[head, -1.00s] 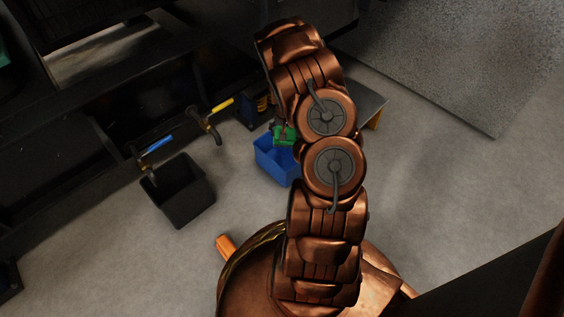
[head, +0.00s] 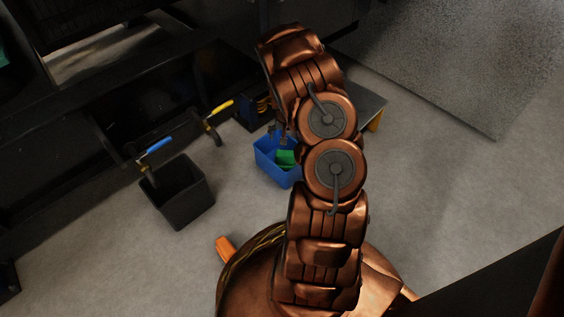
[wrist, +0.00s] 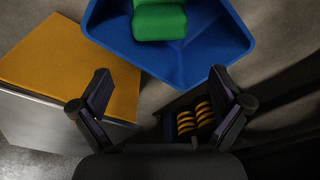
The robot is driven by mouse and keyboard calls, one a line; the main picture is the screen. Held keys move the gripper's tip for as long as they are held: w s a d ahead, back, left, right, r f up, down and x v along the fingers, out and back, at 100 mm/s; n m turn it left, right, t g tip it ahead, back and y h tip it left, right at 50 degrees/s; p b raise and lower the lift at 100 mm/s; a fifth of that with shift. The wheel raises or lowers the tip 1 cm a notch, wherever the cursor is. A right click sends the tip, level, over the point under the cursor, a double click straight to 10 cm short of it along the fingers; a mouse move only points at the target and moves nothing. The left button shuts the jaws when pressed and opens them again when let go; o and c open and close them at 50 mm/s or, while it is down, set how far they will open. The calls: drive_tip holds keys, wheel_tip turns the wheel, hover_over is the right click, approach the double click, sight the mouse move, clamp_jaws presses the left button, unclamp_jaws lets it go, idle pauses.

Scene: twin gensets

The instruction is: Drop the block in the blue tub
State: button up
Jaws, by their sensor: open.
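The green block (head: 285,157) lies inside the blue tub (head: 268,164) on the floor, partly hidden by my arm in the head view. In the wrist view the block (wrist: 159,18) is inside the blue tub (wrist: 215,62), cut off by the top edge. My gripper (wrist: 158,78) is open and empty, its two fingers spread apart, with the block beyond them. In the head view its fingertips show only in small part above the tub's far side.
A black bin (head: 186,196) stands on the floor left of the tub. Blue-handled and yellow-handled valves (head: 220,107) are on the dark machinery behind. A yellow-sided box (wrist: 75,60) stands beside the tub. Floor in front is clear.

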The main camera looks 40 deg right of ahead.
wheel_tip(320, 180, up, 12)
drive_tip(key=s+a, duration=0.1)
drive_tip(key=shift+a, duration=0.2)
idle(0.4)
drive_tip(key=shift+s, duration=0.1)
drive_tip(key=s+a+r+n+p, duration=0.1)
drive_tip(key=s+a+r+p, duration=0.1)
drive_tip(key=a+r+p, duration=0.8)
drive_tip(key=s+a+r+n+g+y+p, duration=0.1)
drive_tip(key=s+a+r+n+p, duration=0.25)
drive_tip(key=r, duration=1.15)
drive_tip(key=s+a+r+m+p, duration=0.1)
drive_tip(key=s+a+r+p, duration=0.1)
drive_tip(key=a+r+p, duration=0.85)
drive_tip(key=s+a+r+n+p, duration=0.2)
drive_tip(key=s+a+r+p, duration=0.2)
drive_tip(key=r, duration=0.6)
drive_tip(key=s+a+r+n+g+p, duration=0.1)
drive_tip(key=s+a+r+p, duration=0.3)
drive_tip(key=s+r+p, duration=0.5)
drive_tip(key=s+a+r+n+g+p, duration=0.1)
drive_tip(key=s+a+r+n+p, duration=0.2)
drive_tip(key=s+r+p, duration=0.4)
wheel_tip(320, 180, up, 5)
drive_tip(key=shift+s+a+f, duration=0.1)
drive_tip(key=shift+s+a, duration=0.4)
drive_tip(key=shift+s, duration=0.2)
